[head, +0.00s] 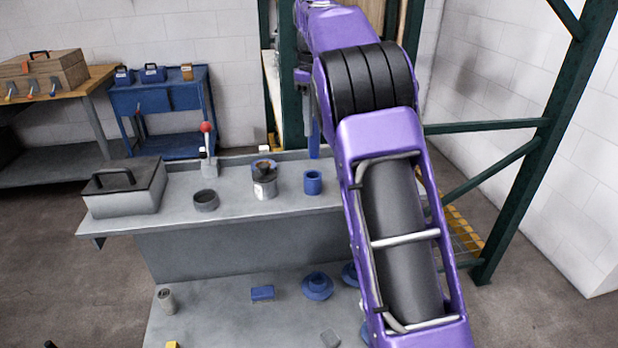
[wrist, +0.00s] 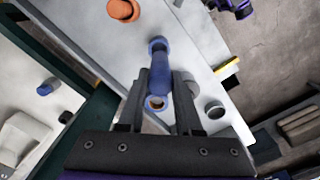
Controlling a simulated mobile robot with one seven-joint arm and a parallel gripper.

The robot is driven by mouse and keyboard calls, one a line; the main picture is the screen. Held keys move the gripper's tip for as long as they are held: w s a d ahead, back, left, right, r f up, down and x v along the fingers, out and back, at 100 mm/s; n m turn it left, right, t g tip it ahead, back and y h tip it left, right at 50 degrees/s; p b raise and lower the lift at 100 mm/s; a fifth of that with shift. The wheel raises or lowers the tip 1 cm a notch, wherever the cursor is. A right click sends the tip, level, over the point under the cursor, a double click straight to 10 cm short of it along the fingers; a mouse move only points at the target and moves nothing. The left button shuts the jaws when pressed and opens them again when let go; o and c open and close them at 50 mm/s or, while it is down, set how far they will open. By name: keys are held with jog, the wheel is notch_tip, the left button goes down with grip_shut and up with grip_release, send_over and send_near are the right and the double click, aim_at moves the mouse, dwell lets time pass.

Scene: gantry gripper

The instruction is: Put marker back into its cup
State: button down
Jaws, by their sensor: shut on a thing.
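The marker (head: 314,142) is a slim blue rod, upright in the head view. My gripper (head: 307,128) points down and is shut on it. In the wrist view the marker (wrist: 160,70) lies between the two dark fingers of my gripper (wrist: 160,82). A blue cup (head: 313,184) stands upright on the grey bench. In the head view the marker's lower end appears just above and slightly behind the cup, with a gap. A lighter blue round shape (wrist: 157,46) shows at the marker's far end in the wrist view; I cannot tell whether it is the cup.
On the grey bench (head: 235,207), left of the blue cup, stand a grey can (head: 265,187), a dark round pot (head: 205,200), a red-knobbed lever (head: 207,140) and a grey toolbox (head: 126,190). A dark green frame (head: 525,165) rises at the right.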

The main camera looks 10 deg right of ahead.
jog(key=shift+w+f, duration=0.15)
jog(key=shift+f, duration=0.05)
notch_tip(320, 180, down, 9)
jog(key=shift+f+b, duration=0.2)
jog(key=shift+b, duration=1)
jog(key=c, duration=0.6)
grip_release()
notch_tip(320, 180, up, 12)
jog(key=p, duration=0.3)
jog(key=shift+f, duration=0.15)
jog(key=shift+r, duration=0.2)
